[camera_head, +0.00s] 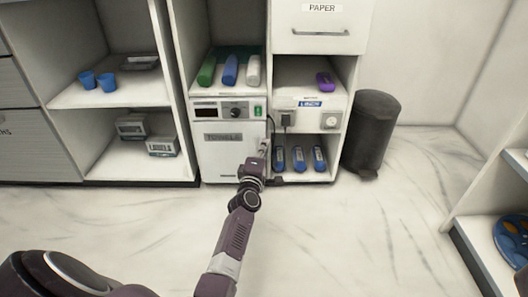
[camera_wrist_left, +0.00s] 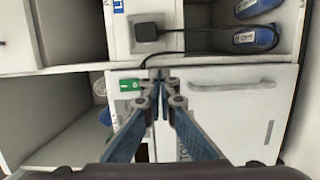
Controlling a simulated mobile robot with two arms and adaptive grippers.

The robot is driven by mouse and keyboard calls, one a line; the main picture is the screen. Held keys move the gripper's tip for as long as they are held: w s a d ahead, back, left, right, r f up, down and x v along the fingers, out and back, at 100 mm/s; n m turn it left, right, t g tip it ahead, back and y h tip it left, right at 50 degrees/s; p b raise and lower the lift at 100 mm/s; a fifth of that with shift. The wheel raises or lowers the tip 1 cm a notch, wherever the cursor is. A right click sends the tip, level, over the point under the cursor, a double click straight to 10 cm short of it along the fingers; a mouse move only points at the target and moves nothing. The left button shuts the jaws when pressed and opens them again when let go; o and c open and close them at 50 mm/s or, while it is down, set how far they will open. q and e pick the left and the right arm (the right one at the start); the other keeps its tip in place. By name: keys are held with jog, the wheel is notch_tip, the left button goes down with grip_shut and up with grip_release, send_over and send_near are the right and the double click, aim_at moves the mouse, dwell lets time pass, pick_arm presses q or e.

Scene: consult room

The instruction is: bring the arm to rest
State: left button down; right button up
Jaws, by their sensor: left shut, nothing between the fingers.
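My left gripper (camera_head: 263,148) is stretched out in front of the right edge of the white towel cabinet (camera_head: 222,163). Its fingers are shut and hold nothing; in the left wrist view the fingertips (camera_wrist_left: 161,76) meet, with the cabinet's green switch (camera_wrist_left: 130,85) just to their left. The switch also shows in the head view (camera_head: 258,110). I cannot tell whether the fingertips touch the cabinet. My right gripper is not in view.
Blue items (camera_head: 299,158) stand on the low shelf. A dark bin (camera_head: 372,133) is to the right. Rolled towels (camera_head: 230,69) lie above the cabinet. The floor (camera_head: 350,235) in front is clear.

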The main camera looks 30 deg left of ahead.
pick_arm(q)
jog(key=shift+d+p+v, duration=0.25)
jog(key=shift+p+v, duration=0.2)
jog(key=shift+v, duration=0.85)
jog(key=shift+d+p+v, duration=0.25)
jog(key=shift+p+v, duration=0.15)
jog(key=shift+v, duration=0.9)
